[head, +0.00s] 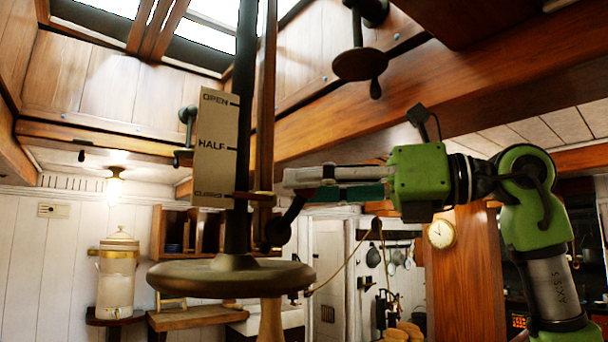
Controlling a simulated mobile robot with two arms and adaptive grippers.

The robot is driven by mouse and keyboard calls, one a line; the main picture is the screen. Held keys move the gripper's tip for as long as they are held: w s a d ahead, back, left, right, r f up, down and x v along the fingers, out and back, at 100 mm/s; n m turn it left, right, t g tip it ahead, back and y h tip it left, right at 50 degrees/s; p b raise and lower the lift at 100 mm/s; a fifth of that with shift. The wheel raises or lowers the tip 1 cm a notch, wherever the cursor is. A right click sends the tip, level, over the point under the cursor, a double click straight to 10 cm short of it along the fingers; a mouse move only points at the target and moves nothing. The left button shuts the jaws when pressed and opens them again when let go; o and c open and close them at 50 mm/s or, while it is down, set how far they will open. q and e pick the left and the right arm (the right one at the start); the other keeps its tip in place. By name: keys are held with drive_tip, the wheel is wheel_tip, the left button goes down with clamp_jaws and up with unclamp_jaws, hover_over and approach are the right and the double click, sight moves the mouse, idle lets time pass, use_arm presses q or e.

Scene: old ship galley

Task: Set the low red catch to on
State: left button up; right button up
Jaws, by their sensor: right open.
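A dark lever (292,213) rises to the right from a dark round pivot beside the central post. Its upper end is a small dark red grip (328,173), which I take to be the low red catch. My right gripper (318,184) reaches in from the right, open, its pale finger above and its teal finger below. The red grip overlaps the fingers in the picture; I cannot tell whether they touch it. No on or off marking for the catch is readable. My left gripper is not in view.
A post carries a plate (211,145) marked OPEN, HALF and CLOSED, with a reddish-brown pointer (253,194) near CLOSED. A broad round wheel (231,274) lies below. A dark hand crank (359,64) hangs above the gripper. A rope (349,262) hangs behind.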

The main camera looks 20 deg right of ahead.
drive_tip(key=shift+w+a, duration=0.35)
drive_tip(key=shift+a, duration=0.2)
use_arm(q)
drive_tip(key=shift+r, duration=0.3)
